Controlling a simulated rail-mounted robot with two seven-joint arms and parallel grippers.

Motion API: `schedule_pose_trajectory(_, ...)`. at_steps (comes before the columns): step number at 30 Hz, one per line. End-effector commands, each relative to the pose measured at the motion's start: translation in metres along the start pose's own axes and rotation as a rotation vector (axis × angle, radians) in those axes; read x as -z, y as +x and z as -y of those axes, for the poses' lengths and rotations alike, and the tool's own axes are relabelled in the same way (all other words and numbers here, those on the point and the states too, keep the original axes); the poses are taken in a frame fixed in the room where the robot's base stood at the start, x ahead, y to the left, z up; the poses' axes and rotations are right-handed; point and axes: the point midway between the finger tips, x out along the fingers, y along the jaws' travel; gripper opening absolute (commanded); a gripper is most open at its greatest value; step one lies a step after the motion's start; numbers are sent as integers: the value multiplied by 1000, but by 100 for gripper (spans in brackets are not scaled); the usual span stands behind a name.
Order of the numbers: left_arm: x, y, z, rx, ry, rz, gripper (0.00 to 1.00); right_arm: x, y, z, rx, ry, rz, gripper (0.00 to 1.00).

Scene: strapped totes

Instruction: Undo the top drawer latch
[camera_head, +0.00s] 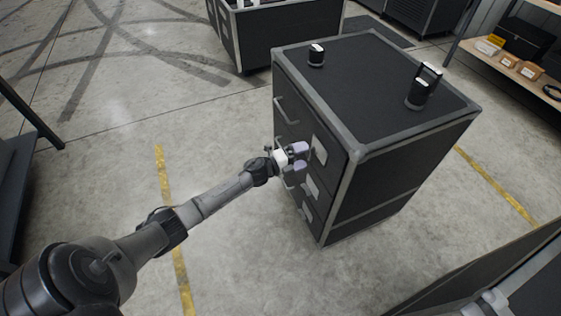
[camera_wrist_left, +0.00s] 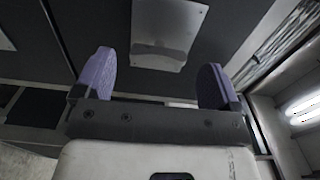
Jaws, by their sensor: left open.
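A dark cabinet (camera_head: 372,85) with grey edging stands right of centre, its drawer front facing left. A pale metal plate, apparently the top drawer latch (camera_head: 319,149), is on that front near the right edge. It also shows ahead of the fingers in the left wrist view, where the latch (camera_wrist_left: 168,32) is a light plate on a dark panel. My left gripper (camera_head: 300,156) is open, with purple pads apart, just in front of the drawer face beside the plate. In the left wrist view nothing is between the fingers (camera_wrist_left: 155,68); contact is not visible. My right gripper is not in view.
More pale plates (camera_head: 311,187) and grey bar handles (camera_head: 285,110) are on the drawer front. A small black-and-white item (camera_head: 316,55) and a taller one (camera_head: 424,88) stand on top. A dark crate (camera_head: 285,38) is behind, shelves (camera_head: 510,62) at right.

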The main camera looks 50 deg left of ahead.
Motion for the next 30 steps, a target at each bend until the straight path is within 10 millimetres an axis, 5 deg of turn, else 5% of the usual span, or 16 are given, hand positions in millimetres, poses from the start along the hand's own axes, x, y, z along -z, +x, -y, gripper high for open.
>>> schedule_pose_trajectory(6, 1, -46, 1, -3, -1, -1, 89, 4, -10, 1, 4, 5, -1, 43)
schedule_pose_trajectory(15, 0, -88, 0, -1, -2, 0, 89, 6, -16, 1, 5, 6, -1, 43)
schedule_pose_trajectory(30, 0, -100, 0, 0, -1, 0, 89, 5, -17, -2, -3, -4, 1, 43)
